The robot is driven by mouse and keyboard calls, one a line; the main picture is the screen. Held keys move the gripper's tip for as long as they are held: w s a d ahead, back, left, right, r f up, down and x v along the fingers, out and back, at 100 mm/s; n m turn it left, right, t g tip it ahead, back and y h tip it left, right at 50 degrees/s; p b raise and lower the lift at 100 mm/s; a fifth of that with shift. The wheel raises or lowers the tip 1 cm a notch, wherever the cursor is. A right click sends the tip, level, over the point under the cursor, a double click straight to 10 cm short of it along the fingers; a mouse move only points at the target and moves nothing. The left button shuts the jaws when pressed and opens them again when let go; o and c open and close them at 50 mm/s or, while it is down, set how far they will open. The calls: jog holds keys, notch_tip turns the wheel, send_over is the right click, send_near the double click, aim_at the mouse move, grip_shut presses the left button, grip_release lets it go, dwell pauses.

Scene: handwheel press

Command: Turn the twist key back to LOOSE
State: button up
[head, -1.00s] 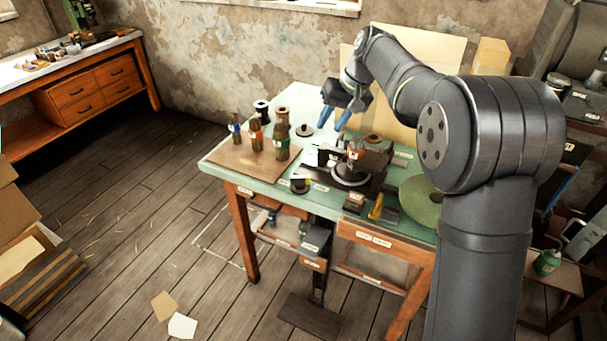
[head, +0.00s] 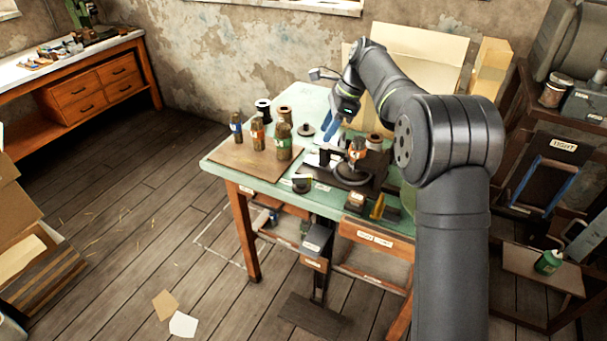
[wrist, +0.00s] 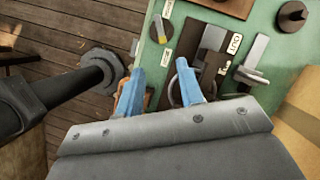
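My gripper (head: 338,122) is over the far part of the green workbench in the head view. In the wrist view its two blue fingers (wrist: 162,86) are apart, with no object held between them. A small dark round knob with a yellow and grey bar (wrist: 158,28), which looks like the twist key, sits near the table edge, beyond the fingertips. Small white labels lie beside it, too small to read. The knob also shows in the head view (head: 302,184). The press with its dark handwheel (head: 352,173) stands right of it; part of the wheel is behind the fingers in the wrist view.
Several bottles (head: 258,132) stand on a brown board at the bench's left. Spools (head: 263,108) stand behind them. A grey lever (wrist: 253,65) lies right of the press in the wrist view. A cardboard sheet (head: 425,55) stands at the back.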

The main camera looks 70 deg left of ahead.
aim_at(302, 176)
jog(key=x, duration=1.7)
jog(key=shift+f, duration=0.25)
grip_shut()
